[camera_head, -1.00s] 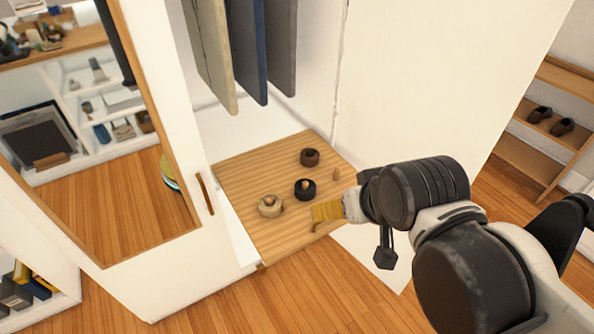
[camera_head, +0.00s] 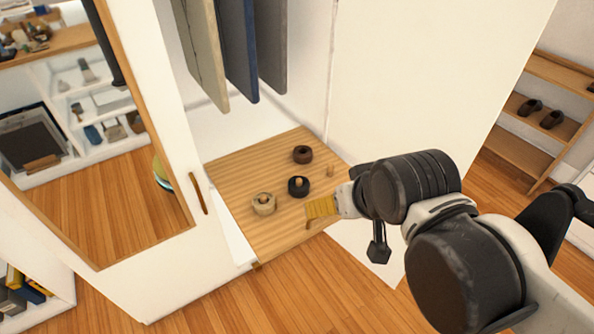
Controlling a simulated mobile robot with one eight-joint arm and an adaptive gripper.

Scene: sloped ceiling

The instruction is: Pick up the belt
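Three rolled belts sit on a wooden board at the bottom of the wardrobe: a brown belt (camera_head: 302,154) at the back, a black belt (camera_head: 298,187) in the middle and a beige belt (camera_head: 264,204) at the front left. The black and beige ones sit around small wooden pegs.
The wooden board (camera_head: 237,167) has a bare peg (camera_head: 330,170) on its right side. Hanging garments (camera_head: 238,50) are above the board. A mirrored door (camera_head: 125,215) stands open at the left, and a white panel (camera_head: 420,80) rises at the right.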

